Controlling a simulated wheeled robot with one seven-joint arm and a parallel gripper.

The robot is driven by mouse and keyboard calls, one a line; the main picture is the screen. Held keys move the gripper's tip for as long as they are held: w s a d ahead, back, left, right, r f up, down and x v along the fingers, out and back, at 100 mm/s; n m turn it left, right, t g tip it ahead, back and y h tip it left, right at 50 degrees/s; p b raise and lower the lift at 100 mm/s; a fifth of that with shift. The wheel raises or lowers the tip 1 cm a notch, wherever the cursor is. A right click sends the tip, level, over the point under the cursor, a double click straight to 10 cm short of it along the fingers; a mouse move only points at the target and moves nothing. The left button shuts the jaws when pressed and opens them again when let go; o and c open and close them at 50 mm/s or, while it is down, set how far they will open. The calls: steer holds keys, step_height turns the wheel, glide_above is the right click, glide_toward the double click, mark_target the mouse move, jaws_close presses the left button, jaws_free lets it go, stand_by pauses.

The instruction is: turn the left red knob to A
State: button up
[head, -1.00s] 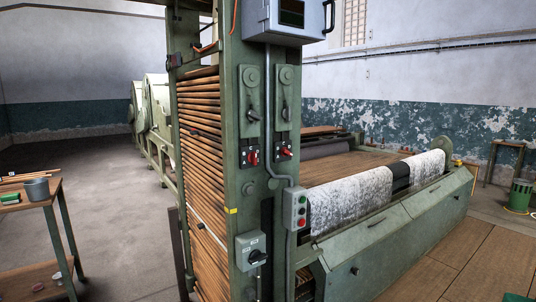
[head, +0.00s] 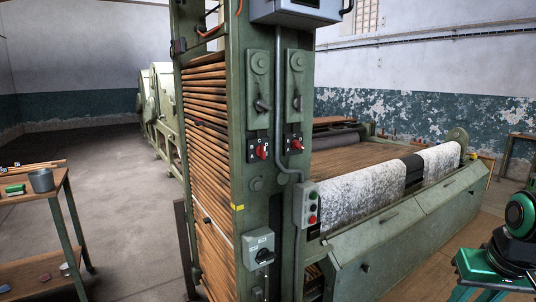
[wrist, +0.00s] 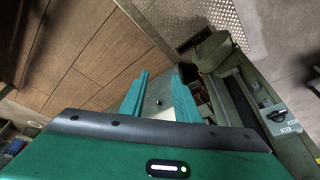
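The left red knob (head: 262,152) is on a small black plate on the green machine column, below a grey lever. Small white letters show around it, too small to read surely, so its setting cannot be told. A similar right red knob (head: 297,146) is beside it on its own plate. My gripper (wrist: 158,100) shows in the wrist view with two teal fingers apart and nothing held between them. It is away from the knobs, which are not seen in the wrist view. In the head view only parts of my arm show at the right edge.
A push-button box (head: 312,207) and a grey switch box (head: 259,248) with a black handle sit lower on the column. A grey cabinet (head: 300,12) overhangs above. A wooden-topped table (head: 62,180) stands left. The roller machine (head: 400,225) extends right. Floor at left is clear.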

steer(key=w+a+r+n+t+y, duration=0.1)
steer(key=w+a+r+n+t, duration=0.1)
steer(key=w+a, duration=0.3)
steer(key=w+a+r+n+t, duration=0.1)
steer(key=w+a+r+t, duration=0.1)
steer(key=w, duration=0.5)
steer(key=n+t+y, duration=0.7)
steer(key=y, duration=0.3)
glide_toward(265, 149)
steer(key=x, duration=0.8)
steer(key=shift+c, duration=0.2)
jaws_close()
steer(key=shift+w, duration=0.1)
